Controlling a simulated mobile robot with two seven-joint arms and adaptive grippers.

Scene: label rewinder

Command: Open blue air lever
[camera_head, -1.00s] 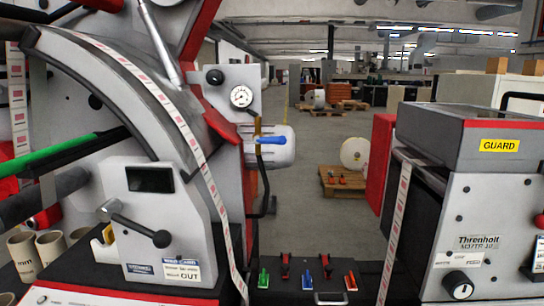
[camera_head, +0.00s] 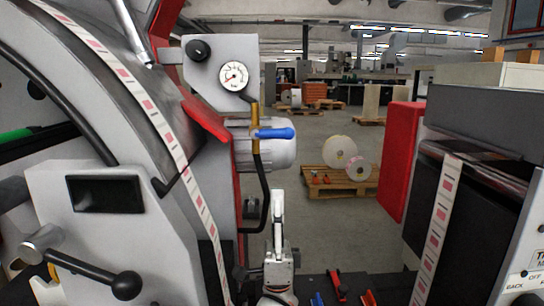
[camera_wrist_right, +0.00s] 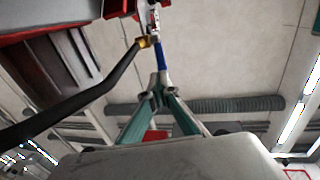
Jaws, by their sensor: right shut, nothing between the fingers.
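The blue air lever (camera_head: 275,133) points to the right from a brass valve (camera_head: 255,140), below the round pressure gauge (camera_head: 234,76). It lies roughly level. My right gripper (camera_head: 278,198) points upward below the lever, shut and empty, with a visible gap between its tips and the lever in the head view. In the right wrist view the shut fingertips (camera_wrist_right: 159,84) sit just below the blue lever (camera_wrist_right: 162,54) in the picture; whether they touch cannot be told there. My left gripper is not in view.
A black hose (camera_head: 263,190) bends down from the valve, left of my right gripper. A white cylinder (camera_head: 270,155) is behind the lever. A label strip (camera_head: 190,180) runs down at left.

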